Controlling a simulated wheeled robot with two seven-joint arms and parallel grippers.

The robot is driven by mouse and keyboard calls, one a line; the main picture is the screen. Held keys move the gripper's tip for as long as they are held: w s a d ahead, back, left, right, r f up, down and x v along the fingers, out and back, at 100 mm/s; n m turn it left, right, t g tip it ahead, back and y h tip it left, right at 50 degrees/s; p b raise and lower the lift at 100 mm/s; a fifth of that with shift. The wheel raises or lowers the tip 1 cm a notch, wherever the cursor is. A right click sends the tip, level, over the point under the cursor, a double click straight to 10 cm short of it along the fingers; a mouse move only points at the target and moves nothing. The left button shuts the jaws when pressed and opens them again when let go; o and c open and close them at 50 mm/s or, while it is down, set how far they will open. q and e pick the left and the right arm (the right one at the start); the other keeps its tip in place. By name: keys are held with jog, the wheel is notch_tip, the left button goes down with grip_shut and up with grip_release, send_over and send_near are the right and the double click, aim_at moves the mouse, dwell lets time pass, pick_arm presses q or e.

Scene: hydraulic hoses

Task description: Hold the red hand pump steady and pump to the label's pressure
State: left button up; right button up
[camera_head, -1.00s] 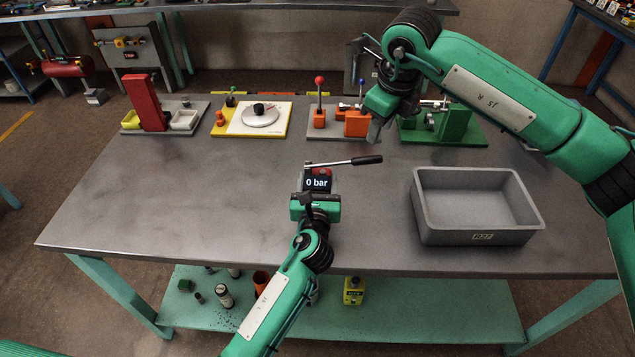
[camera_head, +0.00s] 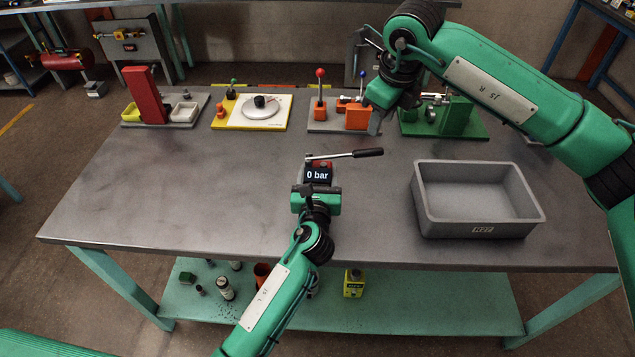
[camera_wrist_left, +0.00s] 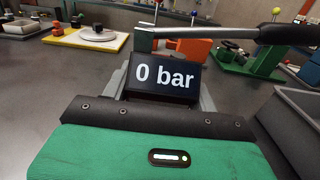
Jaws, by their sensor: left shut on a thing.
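The hand pump stands near the middle of the bench, largely hidden behind my left gripper (camera_head: 316,190). The pump lever (camera_head: 345,155), a metal rod with a black grip, points right, and shows above the display in the left wrist view (camera_wrist_left: 220,32). My right gripper (camera_head: 376,118) hangs behind and above the lever, apart from it; its jaws are unclear. No pressure label is readable.
A grey open tray (camera_head: 480,229) stands empty at the right. Along the back edge are a red tower stand (camera_head: 145,95), a yellow-edged board (camera_head: 251,122), an orange fixture (camera_head: 356,116) and a green fixture (camera_head: 458,117). The left bench top is clear.

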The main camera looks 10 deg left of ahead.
jog(key=shift+c, duration=0.5)
jog(key=c, duration=0.7)
jog(key=m, duration=0.2)
jog(key=m+y, duration=0.1)
jog(key=m, duration=0.2)
jog(key=shift+s+d+r+m+g, duration=0.1)
jog(key=shift+d+r+m+g, duration=0.1)
jog(key=shift+r+m+g, duration=0.15)
jog(key=d+r+m+y, duration=0.1)
jog(key=m, duration=0.6)
jog(key=d+r+m+y, duration=0.1)
jog(key=d+m+y, duration=0.1)
jog(key=m, duration=0.5)
jog(key=d+r+m+y, duration=0.1)
jog(key=m, duration=0.7)
jog(key=shift+d+r+g+y, duration=0.25)
jog(key=shift+r+y, duration=0.15)
